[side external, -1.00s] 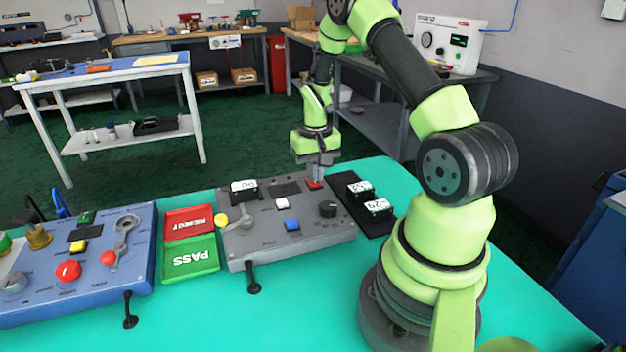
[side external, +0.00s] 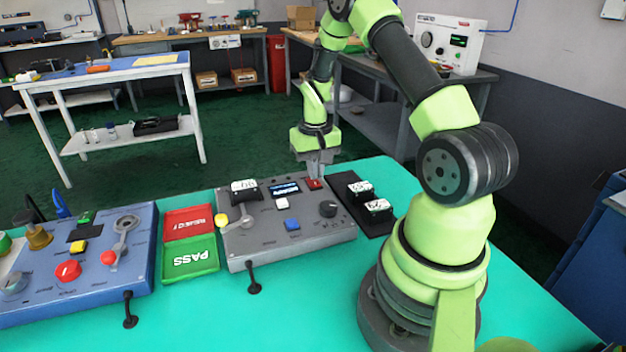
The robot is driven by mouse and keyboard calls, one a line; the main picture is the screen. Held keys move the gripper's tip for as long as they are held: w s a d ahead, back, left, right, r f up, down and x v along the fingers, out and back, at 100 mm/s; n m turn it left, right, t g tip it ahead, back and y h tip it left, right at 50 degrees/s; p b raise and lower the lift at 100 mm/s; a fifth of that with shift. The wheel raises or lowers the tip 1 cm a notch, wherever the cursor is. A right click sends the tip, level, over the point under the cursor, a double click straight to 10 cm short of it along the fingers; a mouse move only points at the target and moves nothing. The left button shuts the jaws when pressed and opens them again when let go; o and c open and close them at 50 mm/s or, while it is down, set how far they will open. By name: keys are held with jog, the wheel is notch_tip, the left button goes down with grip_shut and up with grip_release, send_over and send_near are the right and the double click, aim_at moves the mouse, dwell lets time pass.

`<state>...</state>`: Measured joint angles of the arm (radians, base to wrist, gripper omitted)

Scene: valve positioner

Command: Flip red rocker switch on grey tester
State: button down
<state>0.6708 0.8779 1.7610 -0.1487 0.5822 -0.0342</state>
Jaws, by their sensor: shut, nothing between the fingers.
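The grey tester (side external: 262,244) sits on the green-topped table. The red rocker switch (side external: 314,184) is near the tester's far right corner, partly covered by my fingers. The tester's small display (side external: 285,190) is lit with light text. My gripper (side external: 317,174) points down just above and behind the red switch, shut and empty. I cannot tell whether the fingertips touch the switch. The switch's exact tilt is too small to read.
The tester also carries a white button (side external: 282,203), a blue button (side external: 292,224), a black knob (side external: 327,208) and a yellow-tipped lever (side external: 223,220). A black strip with two meters (side external: 377,206) lies right. Red and green trays (side external: 190,262) and a blue panel (side external: 75,295) stand left.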

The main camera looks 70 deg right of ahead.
jog(key=shift+r, duration=2.7)
jog(key=w+a+r+n+t, duration=0.1)
jog(key=a+r+t, duration=0.1)
jog(key=a+r, duration=0.6)
jog(key=s+a+r+n+t+y, duration=0.1)
jog(key=s+a+r+n+t, duration=0.1)
jog(key=s+a+r, duration=0.3)
jog(key=s+a+r+n+t+y, duration=0.1)
jog(key=s+a+r+n+t, duration=0.1)
jog(key=s+a+r, duration=0.4)
jog(key=s+a+t, duration=0.1)
jog(key=a, duration=0.3)
jog(key=shift+s+a+r, duration=0.15)
jog(key=shift+s+a, duration=0.1)
jog(key=shift+s, duration=0.15)
